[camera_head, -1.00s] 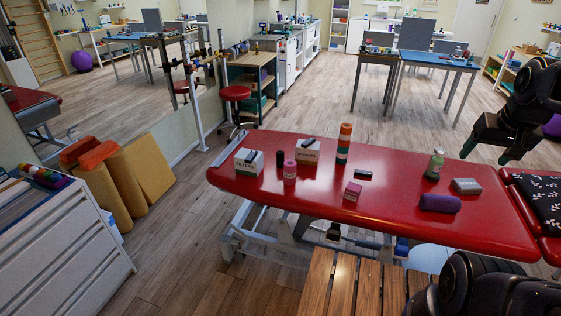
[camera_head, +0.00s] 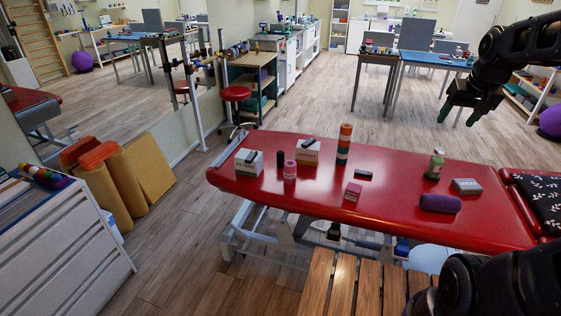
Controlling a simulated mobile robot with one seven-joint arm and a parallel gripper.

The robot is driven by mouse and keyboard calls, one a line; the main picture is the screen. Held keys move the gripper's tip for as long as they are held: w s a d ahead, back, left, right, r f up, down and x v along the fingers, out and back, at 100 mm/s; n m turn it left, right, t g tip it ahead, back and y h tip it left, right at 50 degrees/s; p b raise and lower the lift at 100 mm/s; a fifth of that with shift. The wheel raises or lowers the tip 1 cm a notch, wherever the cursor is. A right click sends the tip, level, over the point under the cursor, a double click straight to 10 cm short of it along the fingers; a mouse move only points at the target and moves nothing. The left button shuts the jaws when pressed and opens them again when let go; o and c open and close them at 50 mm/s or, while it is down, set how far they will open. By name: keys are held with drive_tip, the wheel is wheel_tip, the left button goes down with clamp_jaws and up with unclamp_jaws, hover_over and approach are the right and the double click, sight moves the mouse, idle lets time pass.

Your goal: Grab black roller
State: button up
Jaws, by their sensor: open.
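My gripper (camera_head: 457,117) is open and empty. It hangs in the air at the upper right, with its fingers pointing down, over the far side of the red treatment table (camera_head: 310,205). A small dark upright cylinder (camera_head: 281,158) stands on the left part of the table, between a white box (camera_head: 249,163) and a pink bottle (camera_head: 290,173). It may be the black roller, but it is too small to be sure. A small flat black object (camera_head: 364,174) lies near the table's middle. My gripper is apart from everything on the table.
A striped stack (camera_head: 344,143), another white box (camera_head: 308,152), a pink box (camera_head: 352,191), a green bottle (camera_head: 434,165), a purple roll (camera_head: 440,203) and a grey box (camera_head: 467,186) also stand on the table. A slatted wooden bench (camera_head: 345,285) is in front.

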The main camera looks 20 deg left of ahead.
drive_tip(key=w+a+f+n, duration=0.2)
drive_tip(key=w+a+f, duration=0.1)
drive_tip(key=w+a, duration=1.1)
drive_tip(key=n+g+y, duration=0.1)
drive_tip(key=n+y, duration=0.1)
drive_tip(key=n, duration=0.2)
hover_over(281, 153)
drive_tip(key=s+d, duration=0.2)
wheel_tip(281, 153, down, 35)
drive_tip(key=shift+a+x, duration=0.1)
drive_tip(key=shift+x, duration=2.45)
drive_tip(key=shift+a+x, duration=0.15)
drive_tip(key=shift+x, duration=2.4)
drive_tip(key=shift+r, duration=0.1)
drive_tip(key=shift+c, duration=0.4)
drive_tip(key=c, duration=1)
